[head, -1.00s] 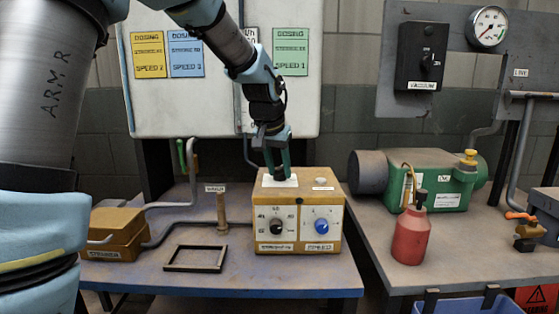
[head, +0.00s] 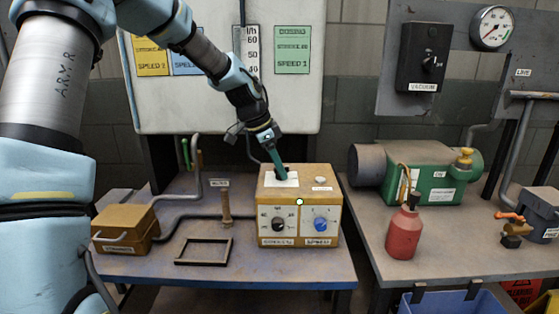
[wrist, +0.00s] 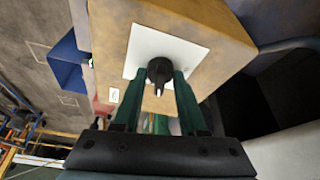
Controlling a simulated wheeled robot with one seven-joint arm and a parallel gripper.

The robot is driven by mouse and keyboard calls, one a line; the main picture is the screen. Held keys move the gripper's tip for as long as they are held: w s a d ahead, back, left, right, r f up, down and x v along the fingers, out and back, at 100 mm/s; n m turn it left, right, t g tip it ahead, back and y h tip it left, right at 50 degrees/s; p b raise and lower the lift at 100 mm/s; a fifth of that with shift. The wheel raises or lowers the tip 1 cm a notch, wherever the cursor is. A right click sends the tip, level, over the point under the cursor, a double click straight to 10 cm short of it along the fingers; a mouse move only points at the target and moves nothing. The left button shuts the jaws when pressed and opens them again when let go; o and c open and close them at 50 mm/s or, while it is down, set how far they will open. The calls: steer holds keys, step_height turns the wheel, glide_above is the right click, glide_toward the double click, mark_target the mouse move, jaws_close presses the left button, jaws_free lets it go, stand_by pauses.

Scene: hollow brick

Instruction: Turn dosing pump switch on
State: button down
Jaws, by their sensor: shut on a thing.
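The dosing pump is a yellow-brown box (head: 268,203) on the left table, with a black dial (head: 278,224) and a blue dial (head: 320,224) on its front. A black knob (wrist: 160,70) sits on a white plate (wrist: 190,52) on the box top. My gripper (wrist: 159,78) has its green fingers shut on the black knob, one on each side. In the head view my gripper (head: 283,177) reaches down at a slant onto the white plate and hides most of the knob. A small bright pale-green dot (head: 299,201) shows on the box front.
A small pale button (head: 321,179) is on the box top. A brown upright post (head: 226,206), an empty dark frame (head: 204,251) and a yellow-brown box (head: 126,229) stand to the left. A red bottle (head: 403,235) and green pump (head: 437,177) are on the right table.

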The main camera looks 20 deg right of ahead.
steer(key=shift+w+m+g+p, duration=0.1)
steer(key=shift+m+g+p, duration=0.5)
steer(key=shift+m, duration=0.6)
steer(key=shift+m+y, duration=0.3)
steer(key=shift+c, duration=2.3)
jaws_free()
steer(key=b+v, duration=0.2)
steer(key=v, duration=0.8)
steer(key=shift+r, duration=0.4)
steer(key=shift+a+f, duration=0.1)
steer(key=shift+a, duration=0.05)
